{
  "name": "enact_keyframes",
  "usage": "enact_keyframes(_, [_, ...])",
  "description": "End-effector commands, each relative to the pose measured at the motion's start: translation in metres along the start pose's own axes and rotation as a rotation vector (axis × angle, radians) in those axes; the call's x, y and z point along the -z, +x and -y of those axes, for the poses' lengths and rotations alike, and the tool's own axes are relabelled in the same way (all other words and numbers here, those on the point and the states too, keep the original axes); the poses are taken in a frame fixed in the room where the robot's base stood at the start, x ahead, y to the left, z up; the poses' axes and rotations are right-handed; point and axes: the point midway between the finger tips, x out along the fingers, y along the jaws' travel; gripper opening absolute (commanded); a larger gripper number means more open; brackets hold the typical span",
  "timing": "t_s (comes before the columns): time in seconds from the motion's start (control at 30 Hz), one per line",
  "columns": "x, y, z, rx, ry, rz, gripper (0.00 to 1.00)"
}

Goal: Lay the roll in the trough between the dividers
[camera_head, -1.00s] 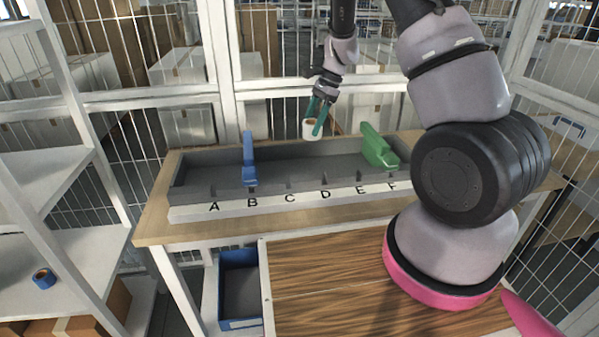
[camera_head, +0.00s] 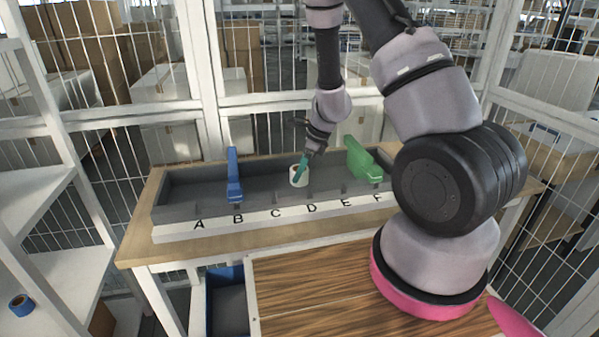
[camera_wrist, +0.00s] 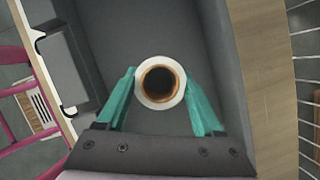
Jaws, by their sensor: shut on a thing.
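The white roll (camera_head: 298,177) has a brown-lined hole, seen end-on in the wrist view (camera_wrist: 147,97). My gripper (camera_head: 303,165) is shut on it, its teal fingers on either side in the wrist view (camera_wrist: 160,84). The long dark grey trough (camera_head: 180,211) lies on the table, with letters A to F along its white front strip. The blue divider (camera_head: 234,178) stands at B and the green divider (camera_head: 362,160) at about F. The roll is between them, near C and D, with its hole facing up. I cannot tell whether it touches the trough floor.
A wooden table (camera_head: 145,246) carries the trough, with a mesh fence close behind. A blue bin (camera_head: 225,274) and a brown wooden top (camera_head: 310,290) are in front. White shelves (camera_head: 60,265) at the left hold a small blue roll (camera_head: 21,305). The trough floor between the dividers looks otherwise clear.

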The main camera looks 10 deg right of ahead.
Motion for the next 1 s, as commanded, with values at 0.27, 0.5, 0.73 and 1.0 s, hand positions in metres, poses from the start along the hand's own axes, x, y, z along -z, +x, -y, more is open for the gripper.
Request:
enact_keyframes(0.27, [0.0024, 0.0058, 0.0003, 0.001, -0.001, 0.000, 0.13])
enact_keyframes(0.5, [0.0045, 0.0104, 0.0004, 0.001, 0.001, 0.000, 0.13])
enact_keyframes(0.73, [0.0046, 0.0109, 0.0004, 0.001, 0.000, 0.000, 0.99])
enact_keyframes(1.0, [0.0028, 0.0076, 0.0003, 0.001, -0.002, 0.001, 0.99])
